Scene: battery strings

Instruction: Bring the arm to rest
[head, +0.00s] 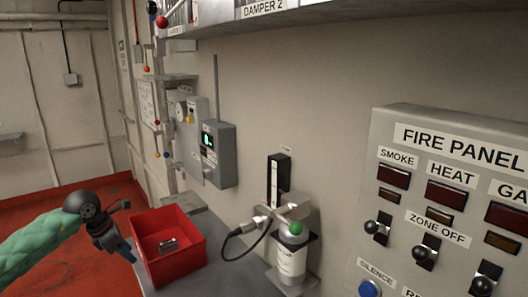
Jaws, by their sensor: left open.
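My left arm, in a green sleeve, comes in from the left. Its dark gripper (126,256) is open and points down just left of the red bin (188,259). Its jaws appear empty, and I cannot tell whether they touch the bin's wall. A small dark and grey object (168,245) lies on the floor of the bin. My right gripper is not in view.
The bin stands on a grey counter (215,270) along the wall. A green-topped cylinder (291,258) with a cable stands to its right. A fire panel (450,170) fills the right side, and a grey meter box (217,155) hangs behind. Red floor is open at left.

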